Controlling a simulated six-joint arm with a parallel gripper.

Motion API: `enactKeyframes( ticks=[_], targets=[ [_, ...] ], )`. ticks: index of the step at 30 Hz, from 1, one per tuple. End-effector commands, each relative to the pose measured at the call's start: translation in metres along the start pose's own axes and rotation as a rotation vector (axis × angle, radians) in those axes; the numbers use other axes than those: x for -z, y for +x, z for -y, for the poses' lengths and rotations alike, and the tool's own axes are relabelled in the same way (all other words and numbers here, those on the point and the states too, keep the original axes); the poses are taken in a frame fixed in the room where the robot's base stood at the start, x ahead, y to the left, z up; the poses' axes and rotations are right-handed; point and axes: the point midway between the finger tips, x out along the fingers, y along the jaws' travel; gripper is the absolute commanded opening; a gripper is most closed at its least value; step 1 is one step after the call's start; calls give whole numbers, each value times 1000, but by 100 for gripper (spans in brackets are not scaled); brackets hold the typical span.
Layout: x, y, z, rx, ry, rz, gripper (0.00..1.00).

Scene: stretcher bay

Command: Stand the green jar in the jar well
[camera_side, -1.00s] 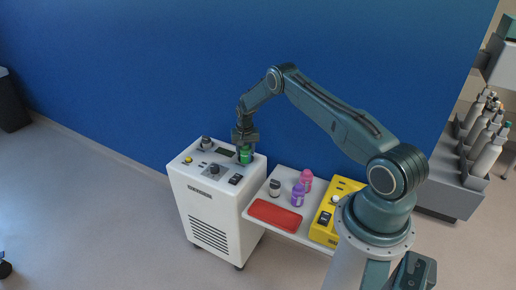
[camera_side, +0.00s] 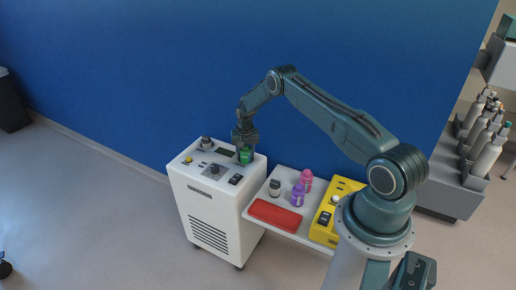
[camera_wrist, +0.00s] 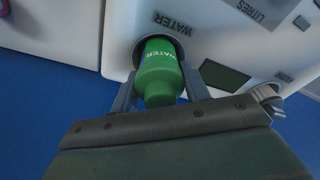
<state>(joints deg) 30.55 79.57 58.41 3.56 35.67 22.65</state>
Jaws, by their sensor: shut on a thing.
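The green jar (camera_side: 245,156) is at the back right corner of the white machine's top. In the wrist view the green jar (camera_wrist: 160,72) carries the word WATER and its far end is inside a round dark-rimmed jar well (camera_wrist: 138,52) in the white panel. My gripper (camera_side: 244,146) is above the machine, its fingers on both sides of the jar. In the wrist view my gripper (camera_wrist: 158,85) is shut on the jar. How deep the jar sits in the well is hidden.
The white machine (camera_side: 212,205) has knobs and a small display on top. A white shelf (camera_side: 256,192) beside it bears a red case (camera_side: 275,216), a pink bottle (camera_side: 306,180), a purple bottle (camera_side: 298,194), a grey jar (camera_side: 274,188) and a yellow box (camera_side: 330,215). A blue wall (camera_side: 180,80) stands behind.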

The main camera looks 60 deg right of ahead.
Motion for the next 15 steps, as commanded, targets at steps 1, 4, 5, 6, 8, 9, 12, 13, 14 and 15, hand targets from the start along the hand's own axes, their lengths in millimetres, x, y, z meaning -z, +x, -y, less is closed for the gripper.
enactKeyframes(
  ticks=[1, 4, 5, 6, 8, 9, 12, 13, 14, 15],
  targets=[
    [0, 0, 0, 0, 0, -1, 20],
    [0, 2, 0, 1, 0, -1, 20],
    [0, 2, 0, 1, 0, -1, 20],
    [0, 3, 0, 1, 0, -1, 20],
    [0, 4, 0, 1, 0, -1, 20],
    [0, 4, 0, 1, 0, -1, 20],
    [0, 6, 0, 0, 0, -1, 20],
    [0, 6, 0, 0, 0, -1, 20],
    [0, 7, 0, 0, 0, -1, 20],
    [0, 7, 0, 0, 0, -1, 50]
  ],
)
